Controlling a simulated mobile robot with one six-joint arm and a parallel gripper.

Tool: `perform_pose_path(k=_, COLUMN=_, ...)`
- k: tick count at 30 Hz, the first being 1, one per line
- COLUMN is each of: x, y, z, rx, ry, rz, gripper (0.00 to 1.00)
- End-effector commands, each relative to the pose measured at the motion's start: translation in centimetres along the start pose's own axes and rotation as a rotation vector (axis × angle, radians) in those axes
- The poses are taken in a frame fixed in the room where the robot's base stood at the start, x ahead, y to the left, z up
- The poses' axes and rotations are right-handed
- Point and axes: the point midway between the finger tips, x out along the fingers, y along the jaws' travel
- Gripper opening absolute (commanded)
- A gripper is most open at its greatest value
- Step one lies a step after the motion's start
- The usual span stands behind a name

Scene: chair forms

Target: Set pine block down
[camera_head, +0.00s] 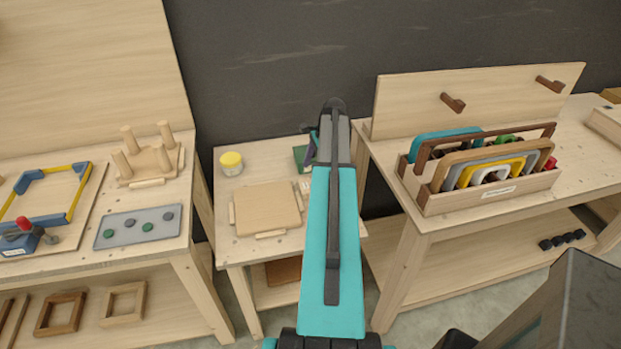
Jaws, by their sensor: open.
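My arm rises through the middle of the view, and its far end hangs over the small middle table (237,252). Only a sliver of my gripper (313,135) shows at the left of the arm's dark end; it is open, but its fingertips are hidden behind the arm. A pale, square wooden piece with rounded corners (267,208) lies flat on the small table between low wooden strips. It is the likeliest pine block, though I cannot be sure. My gripper is apart from it, toward the table's back right.
A yellow-lidded jar (231,162) and a green object (300,157) stand at the small table's back. A caddy of coloured forms (485,190) is on the right bench (385,150). The left bench holds a peg stand (149,163), a grey plate (138,227) and a blue-yellow frame (75,193).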

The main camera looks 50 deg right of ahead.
Motion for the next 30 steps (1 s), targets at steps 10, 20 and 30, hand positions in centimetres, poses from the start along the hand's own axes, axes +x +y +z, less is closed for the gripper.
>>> perform_pose_path(k=10, x=-4.1, y=-0.1, z=0.0, rx=-0.001, ry=0.000, rz=-0.001, gripper=0.84)
perform_pose_path(k=20, x=-6.3, y=0.0, z=0.0, rx=0.000, ry=0.000, rz=0.001, gripper=0.84)
perform_pose_path(k=30, x=-6.4, y=0.0, z=0.0, rx=0.000, ry=0.000, rz=0.001, gripper=0.84)
